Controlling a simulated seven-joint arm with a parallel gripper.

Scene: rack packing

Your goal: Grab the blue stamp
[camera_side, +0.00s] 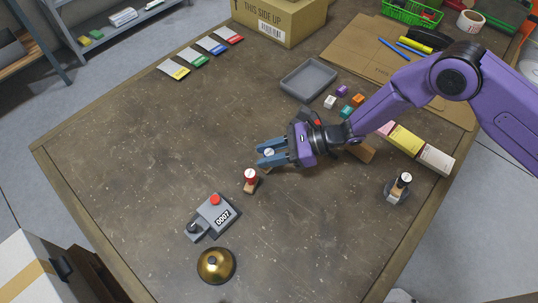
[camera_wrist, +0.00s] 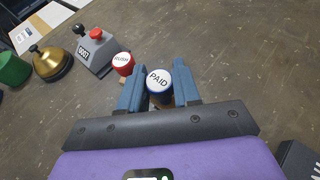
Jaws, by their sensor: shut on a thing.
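The blue stamp (camera_wrist: 159,81) has a round white top marked PAID with a blue rim; it stands between the two blue fingers of my gripper (camera_wrist: 160,88) in the wrist view. My gripper is shut on it. In the side view, its white top (camera_side: 269,153) shows between the fingertips of my gripper (camera_side: 268,156), and most of its lower part is hidden by the fingers. I cannot tell whether its base touches the table.
A red RUSH stamp (camera_side: 250,176) stands close beyond the fingertips. A grey counter device (camera_side: 215,213) and a brass bell (camera_side: 215,266) stand further toward the front. A grey tray (camera_side: 308,79) lies behind.

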